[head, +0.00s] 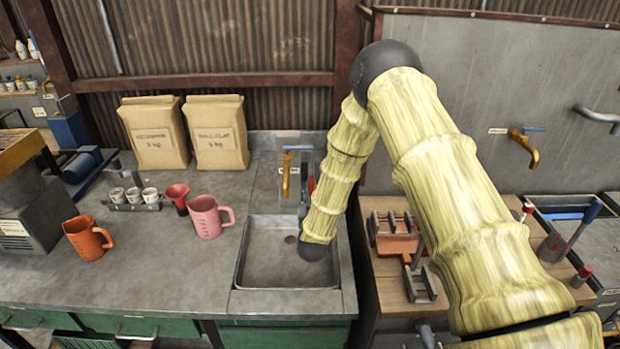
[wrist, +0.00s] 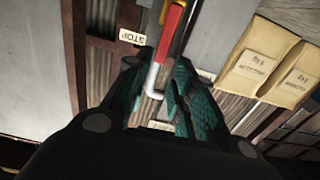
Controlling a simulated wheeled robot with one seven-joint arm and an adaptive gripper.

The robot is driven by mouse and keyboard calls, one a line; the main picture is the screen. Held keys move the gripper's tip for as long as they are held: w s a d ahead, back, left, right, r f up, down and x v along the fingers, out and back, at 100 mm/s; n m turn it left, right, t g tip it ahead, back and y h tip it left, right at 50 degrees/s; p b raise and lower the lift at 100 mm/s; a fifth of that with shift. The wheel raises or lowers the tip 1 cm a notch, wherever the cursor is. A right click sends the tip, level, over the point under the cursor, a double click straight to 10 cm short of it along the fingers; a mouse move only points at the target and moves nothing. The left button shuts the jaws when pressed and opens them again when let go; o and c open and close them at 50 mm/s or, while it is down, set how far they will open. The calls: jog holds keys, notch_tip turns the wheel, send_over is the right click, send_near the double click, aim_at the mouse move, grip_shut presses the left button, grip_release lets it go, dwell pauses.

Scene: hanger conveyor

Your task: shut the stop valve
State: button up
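The stop valve's lever (wrist: 171,32) has a red grip and a pale bent end, and it runs between my fingers in the wrist view. A small STOP label (wrist: 132,37) is on the wall beside it. My gripper (wrist: 162,66) has teal fingers that stand apart on either side of the lever, and I see no clear grip on it. Whether a finger touches the lever cannot be told. In the head view my arm reaches down over the sink and hides most of the gripper and the valve.
A metal sink (head: 262,262) lies under my arm, with a brass tap (head: 286,172) at its back. A pink jug (head: 207,217), a red cup (head: 177,195) and an orange mug (head: 86,238) stand left. Two bags (head: 155,132) (head: 217,132) stand behind. A wooden board (head: 392,285) with tools is right.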

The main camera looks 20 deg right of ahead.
aim_at(311, 180)
jog(key=p+x, duration=0.3)
jog(key=x, duration=0.4)
jog(key=shift+w+d+f, duration=0.1)
jog(key=shift+w+d, duration=0.05)
jog(key=shift+w, duration=0.25)
grip_shut()
